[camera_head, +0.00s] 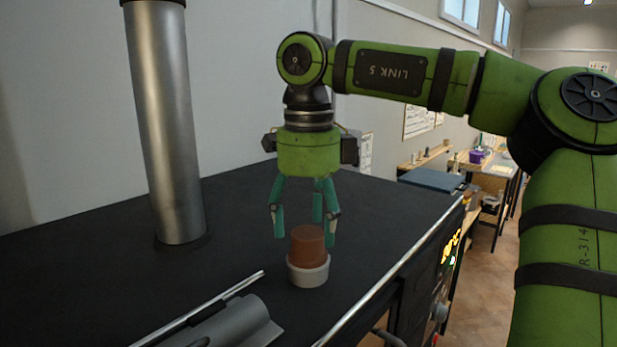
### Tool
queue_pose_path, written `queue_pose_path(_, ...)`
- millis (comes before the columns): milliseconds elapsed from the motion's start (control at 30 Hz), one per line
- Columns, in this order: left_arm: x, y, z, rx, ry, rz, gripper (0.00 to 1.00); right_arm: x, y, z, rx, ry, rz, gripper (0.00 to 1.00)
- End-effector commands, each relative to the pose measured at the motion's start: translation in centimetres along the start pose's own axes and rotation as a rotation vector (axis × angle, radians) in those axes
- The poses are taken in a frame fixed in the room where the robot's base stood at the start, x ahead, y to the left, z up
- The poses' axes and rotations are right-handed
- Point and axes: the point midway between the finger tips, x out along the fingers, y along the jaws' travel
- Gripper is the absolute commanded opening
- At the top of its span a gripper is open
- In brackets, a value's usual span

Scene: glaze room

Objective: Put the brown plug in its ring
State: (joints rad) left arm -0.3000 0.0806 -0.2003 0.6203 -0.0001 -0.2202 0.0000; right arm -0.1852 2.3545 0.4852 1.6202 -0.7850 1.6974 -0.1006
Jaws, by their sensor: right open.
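The brown plug (307,243) stands upright in the pale grey ring (308,276) on the black top. Its upper part shows above the rim; how deep it sits inside is hidden. My right gripper (305,228) points down just above and behind the plug, with its teal fingers spread. The fingers look apart from the plug, with nothing between them that I can see held. My left gripper is not in view.
A metal pipe (165,130) rises from the black top (230,225) at the left. A grey metal part (225,325) and a rail lie at the front. Benches with a purple container (477,156) stand far back right.

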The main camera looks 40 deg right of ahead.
Motion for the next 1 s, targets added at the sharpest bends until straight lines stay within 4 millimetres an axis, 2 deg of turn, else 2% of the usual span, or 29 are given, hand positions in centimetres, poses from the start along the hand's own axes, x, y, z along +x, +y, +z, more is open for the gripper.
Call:
queue_pose_path(67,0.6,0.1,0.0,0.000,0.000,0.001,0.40,-1.7,0.1,0.1,0.001,-0.005,-0.004,0.69)
queue_pose_path(300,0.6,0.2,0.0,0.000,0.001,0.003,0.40,-6.7,0.1,0.1,0.000,-0.002,-0.002,0.69)
queue_pose_path(500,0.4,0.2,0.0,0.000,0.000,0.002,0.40,-9.3,0.1,0.0,-0.002,-0.001,0.000,0.69)
queue_pose_path(700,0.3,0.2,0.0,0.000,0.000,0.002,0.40,-10.2,0.1,0.0,-0.003,0.000,0.001,0.69)
queue_pose_path(1000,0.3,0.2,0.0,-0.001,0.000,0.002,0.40,-10.2,0.1,0.0,-0.003,0.000,0.001,0.69)
